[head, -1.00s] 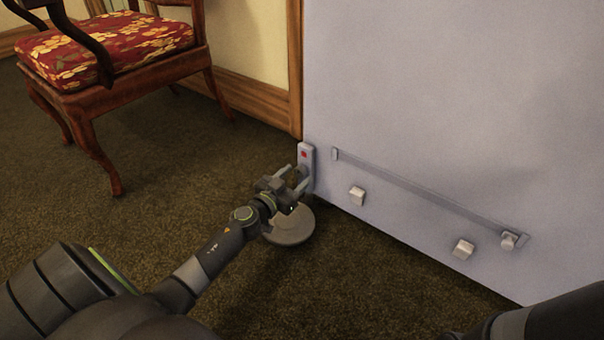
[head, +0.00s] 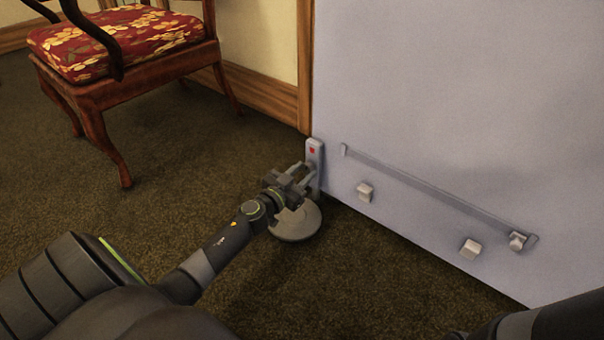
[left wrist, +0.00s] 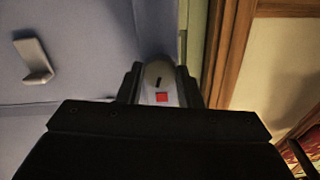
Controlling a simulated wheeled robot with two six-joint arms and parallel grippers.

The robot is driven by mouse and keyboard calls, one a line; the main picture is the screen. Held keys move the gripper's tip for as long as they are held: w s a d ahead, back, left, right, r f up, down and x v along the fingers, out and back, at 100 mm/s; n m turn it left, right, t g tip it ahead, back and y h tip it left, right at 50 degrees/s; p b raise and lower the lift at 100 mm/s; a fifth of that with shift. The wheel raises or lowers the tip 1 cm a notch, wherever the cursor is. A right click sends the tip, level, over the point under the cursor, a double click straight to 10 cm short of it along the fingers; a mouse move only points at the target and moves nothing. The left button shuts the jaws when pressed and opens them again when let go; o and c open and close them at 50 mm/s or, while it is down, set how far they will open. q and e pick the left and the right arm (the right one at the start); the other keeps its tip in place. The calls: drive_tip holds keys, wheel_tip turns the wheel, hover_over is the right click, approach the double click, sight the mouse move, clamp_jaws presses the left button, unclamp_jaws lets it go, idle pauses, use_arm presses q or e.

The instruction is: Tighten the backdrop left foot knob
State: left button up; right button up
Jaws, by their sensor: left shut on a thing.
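The backdrop is a large pale grey-blue panel (head: 440,90) on the right in the head view. At its lower left corner is a narrow grey upright bracket (head: 315,149) with a red mark. A round grey foot disc (head: 296,226) lies on the carpet below. My left gripper (head: 307,180) is at the bracket, above the disc, shut on the foot knob. In the left wrist view the rounded grey knob (left wrist: 158,73) with a dark slot mark shows between the fingers, a red square just below it. The head view mostly hides the knob. My right gripper is out of view.
A wooden chair (head: 115,50) with a red floral seat stands at the upper left. A thin rail (head: 430,187) and small pale blocks (head: 365,191) stick out from the panel. Wood trim (head: 265,95) runs along the wall behind. The carpet between chair and foot is clear.

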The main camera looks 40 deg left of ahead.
use_arm(q)
drive_tip(key=m, duration=0.5)
drive_tip(key=shift+b, duration=0.3)
drive_tip(key=m, duration=0.4)
drive_tip(key=shift+m, duration=0.3)
drive_tip(key=m, duration=0.5)
drive_tip(key=shift+a+m+h, duration=0.1)
drive_tip(key=shift+m+h, duration=0.2)
drive_tip(key=shift+m, duration=2.4)
drive_tip(key=o, duration=1)
drive_tip(key=shift+s, duration=0.1)
